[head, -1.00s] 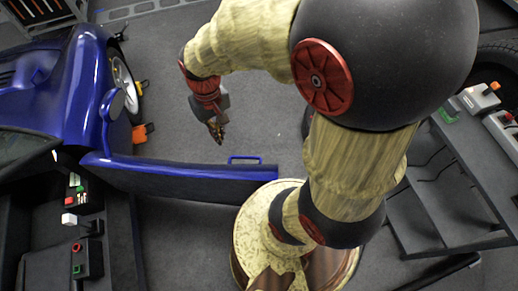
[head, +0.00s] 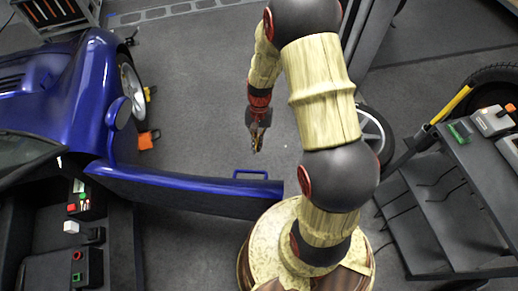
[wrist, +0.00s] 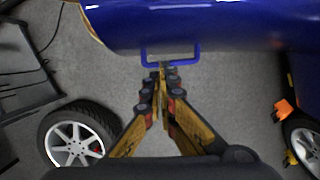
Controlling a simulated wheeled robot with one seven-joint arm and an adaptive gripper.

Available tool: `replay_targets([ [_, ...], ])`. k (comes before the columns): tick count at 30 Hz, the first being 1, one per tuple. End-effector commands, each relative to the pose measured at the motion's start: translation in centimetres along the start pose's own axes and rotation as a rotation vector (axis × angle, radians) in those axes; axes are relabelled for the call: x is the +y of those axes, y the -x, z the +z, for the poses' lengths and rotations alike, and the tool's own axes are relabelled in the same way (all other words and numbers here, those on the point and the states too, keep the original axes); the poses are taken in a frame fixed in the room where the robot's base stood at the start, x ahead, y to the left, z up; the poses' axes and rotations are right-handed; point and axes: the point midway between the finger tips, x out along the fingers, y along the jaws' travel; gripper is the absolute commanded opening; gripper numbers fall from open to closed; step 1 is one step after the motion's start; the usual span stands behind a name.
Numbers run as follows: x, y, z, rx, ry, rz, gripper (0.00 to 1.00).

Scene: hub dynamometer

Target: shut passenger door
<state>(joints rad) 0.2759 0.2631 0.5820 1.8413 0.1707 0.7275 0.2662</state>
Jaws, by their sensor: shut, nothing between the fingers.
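The blue passenger door (head: 180,190) stands swung out wide from the blue car (head: 75,95) in the head view. A blue loop handle (head: 250,172) sticks out from its outer face near the free end. My gripper (head: 255,150) is shut and empty, just above the handle in the picture. In the wrist view the door (wrist: 200,28) crosses the top, and the handle (wrist: 170,62) lies just beyond the fingertips of my gripper (wrist: 162,72). I cannot tell whether the fingertips touch the handle.
A loose wheel (wrist: 75,138) lies on the floor, also partly visible in the head view (head: 374,138). A grey shelf cart (head: 450,190) stands at the right. An orange block (head: 148,139) is by the car's front wheel. The floor (head: 200,80) beyond the door is open.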

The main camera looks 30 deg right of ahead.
Motion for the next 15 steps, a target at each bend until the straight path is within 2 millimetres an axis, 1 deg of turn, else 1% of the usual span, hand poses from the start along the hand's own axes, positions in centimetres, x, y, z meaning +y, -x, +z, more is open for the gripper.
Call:
replay_targets([
  [1,0.0,-1.4,0.0,-0.003,0.000,0.002,0.00],
  [9,0.1,-6.7,0.0,-0.004,0.001,0.002,0.00],
  [12,0.0,-8.2,0.3,-0.002,0.002,0.001,0.00],
  [15,0.0,-8.7,1.7,0.001,0.004,0.001,0.00],
])
